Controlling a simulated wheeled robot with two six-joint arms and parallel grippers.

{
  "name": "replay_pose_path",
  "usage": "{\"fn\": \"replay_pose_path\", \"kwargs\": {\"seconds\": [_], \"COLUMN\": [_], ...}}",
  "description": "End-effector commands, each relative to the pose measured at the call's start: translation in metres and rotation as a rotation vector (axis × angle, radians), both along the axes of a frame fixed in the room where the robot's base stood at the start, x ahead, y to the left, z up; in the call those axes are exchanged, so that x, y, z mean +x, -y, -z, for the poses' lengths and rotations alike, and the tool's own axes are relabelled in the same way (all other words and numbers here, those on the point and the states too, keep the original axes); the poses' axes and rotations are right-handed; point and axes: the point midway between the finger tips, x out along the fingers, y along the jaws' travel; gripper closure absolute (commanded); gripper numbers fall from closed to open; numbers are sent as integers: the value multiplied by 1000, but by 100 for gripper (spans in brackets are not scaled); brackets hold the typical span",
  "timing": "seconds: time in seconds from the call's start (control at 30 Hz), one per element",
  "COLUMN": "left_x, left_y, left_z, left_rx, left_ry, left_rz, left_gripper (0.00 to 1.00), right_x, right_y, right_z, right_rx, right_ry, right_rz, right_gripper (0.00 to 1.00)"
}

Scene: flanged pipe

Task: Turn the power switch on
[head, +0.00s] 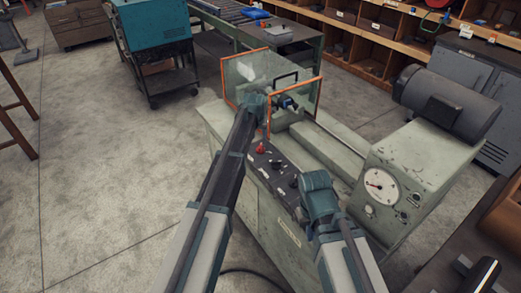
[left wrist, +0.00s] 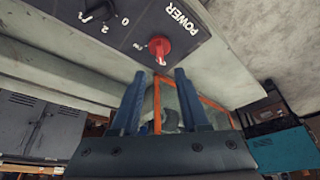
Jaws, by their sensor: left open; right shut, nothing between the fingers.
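The red power switch (head: 261,148) is a knob on the dark control panel (head: 280,176) on the front of the grey-green machine. In the left wrist view, the red power switch (left wrist: 159,50) sits by the white word POWER (left wrist: 184,20). It carries a white mark, but I cannot tell its setting. My left gripper (left wrist: 157,76) is open, its two fingers apart and empty, with the switch just beyond and between the tips, not gripped. In the head view my left gripper (head: 257,106) is above the switch, its fingers mostly hidden. My right gripper (head: 318,186) is shut beside the panel's right end.
A black selector knob (left wrist: 98,12) with numbers is on the same panel. An orange-framed clear guard (head: 296,91) stands behind my left gripper. A gauge housing (head: 381,187) and a dark motor (head: 447,101) are to the right. Open floor lies left.

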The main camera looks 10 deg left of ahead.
Motion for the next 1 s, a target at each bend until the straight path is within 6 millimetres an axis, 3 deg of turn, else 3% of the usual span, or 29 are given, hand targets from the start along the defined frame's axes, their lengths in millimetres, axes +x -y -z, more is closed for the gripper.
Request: {"fn": "replay_pose_path", "kwargs": {"seconds": [0.03,0.5,0.93,1.0], "left_x": [5,31,34,34], "left_y": [0,0,0,0], "left_z": [16,78,83,83], "left_rx": [0,0,0,0], "left_ry": [0,0,0,0], "left_rz": [0,0,0,0], "left_gripper": [55,55,55,68], "right_x": [0,0,0,0], "right_y": [0,0,0,0], "right_z": [16,78,83,83], "right_rx": [0,0,0,0], "right_ry": [0,0,0,0], "right_rz": [0,0,0,0], "right_gripper": [100,100,100,100]}}
